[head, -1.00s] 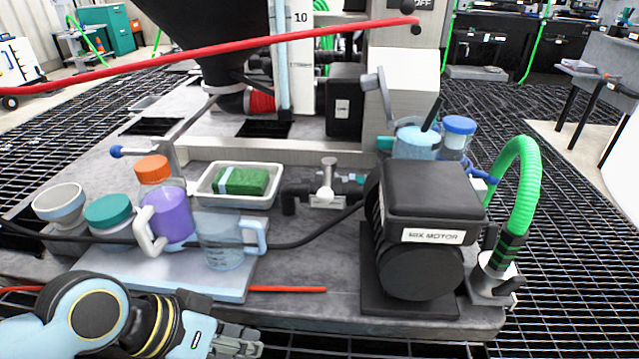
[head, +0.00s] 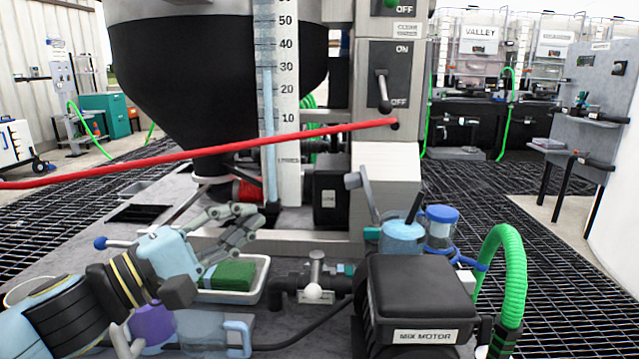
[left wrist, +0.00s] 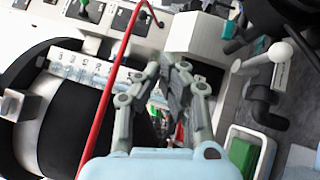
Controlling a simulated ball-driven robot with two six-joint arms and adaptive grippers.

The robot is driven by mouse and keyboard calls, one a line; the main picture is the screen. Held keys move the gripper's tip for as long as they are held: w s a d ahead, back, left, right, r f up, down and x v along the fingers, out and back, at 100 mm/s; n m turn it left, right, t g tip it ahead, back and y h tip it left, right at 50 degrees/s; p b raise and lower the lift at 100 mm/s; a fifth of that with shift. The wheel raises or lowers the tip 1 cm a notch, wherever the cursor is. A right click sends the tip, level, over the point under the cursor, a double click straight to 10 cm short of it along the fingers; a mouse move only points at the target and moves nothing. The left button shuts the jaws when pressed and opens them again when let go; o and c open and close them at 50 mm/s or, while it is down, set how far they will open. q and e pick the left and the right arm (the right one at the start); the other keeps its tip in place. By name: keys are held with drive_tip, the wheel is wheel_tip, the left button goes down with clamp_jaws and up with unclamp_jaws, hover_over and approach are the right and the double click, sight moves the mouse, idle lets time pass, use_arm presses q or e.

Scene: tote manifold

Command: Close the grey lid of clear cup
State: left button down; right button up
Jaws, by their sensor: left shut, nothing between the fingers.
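A clear cup (head: 402,238) with pale blue contents and a dark stick stands behind the mix motor. A grey flat piece (head: 366,196) stands tilted up at its left, perhaps its raised lid; I cannot tell whether they are joined. A second clear cup (head: 205,330) with a pale blue handle is at the bottom, partly hidden by my left arm; I see no grey lid on it. My left gripper (head: 247,222) is shut and empty, above and behind the green block, well left of the cup by the motor. Its fingers show in the left wrist view (left wrist: 178,80). My right gripper is not in view.
The black mix motor (head: 418,300) stands in front of the first cup, with a blue-capped jar (head: 441,228) beside it. A red rod (head: 200,153) crosses above my gripper. A white tray (head: 262,284) holds a green block (head: 228,275). Pipework (head: 313,285) lies between tray and motor.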

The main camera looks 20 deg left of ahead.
use_arm(q)
drive_tip(key=w+d+r+p, duration=0.2)
drive_tip(key=w+d+p, duration=0.3)
drive_tip(key=w+d, duration=0.3)
drive_tip(key=shift+w+r+p, duration=0.3)
drive_tip(key=shift+w+p, duration=0.05)
drive_tip(key=shift+w, duration=0.1)
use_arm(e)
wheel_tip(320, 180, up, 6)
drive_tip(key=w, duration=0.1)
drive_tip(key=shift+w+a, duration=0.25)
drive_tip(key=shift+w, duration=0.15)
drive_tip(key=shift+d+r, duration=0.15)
